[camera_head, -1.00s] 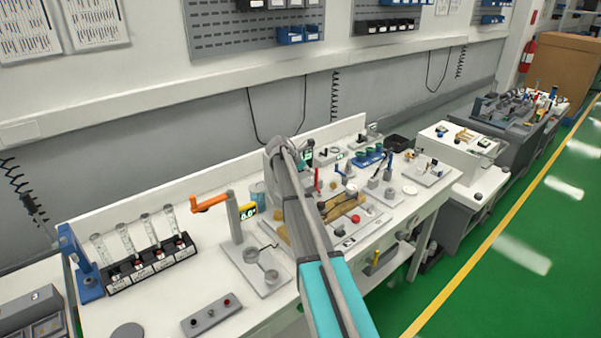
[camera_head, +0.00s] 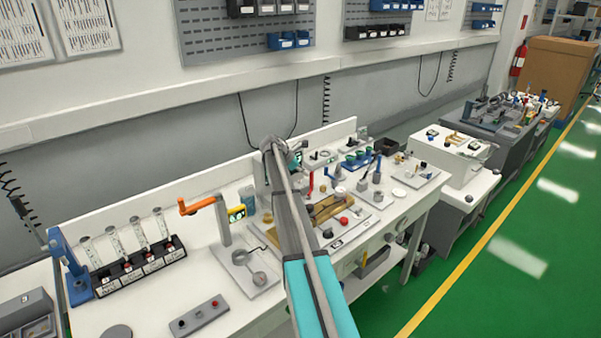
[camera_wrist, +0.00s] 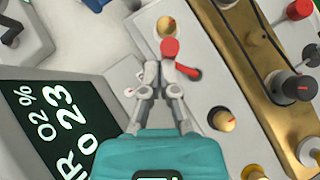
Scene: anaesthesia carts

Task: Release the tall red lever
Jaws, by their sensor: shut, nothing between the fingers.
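The tall red lever shows in the wrist view as a rounded red knob (camera_wrist: 169,48) with a red part lower right, partly behind a finger. In the head view a thin upright red lever (camera_head: 310,184) stands just right of my arm. My gripper (camera_wrist: 160,70) is shut and empty, its grey fingertips together close below the red knob in the wrist view. I cannot tell whether they touch it.
A brass plate (camera_wrist: 262,85) with black and red knobs lies to the right. A brass knob (camera_wrist: 222,120) is near my right finger. An orange-handled post (camera_head: 222,218) stands left of my arm.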

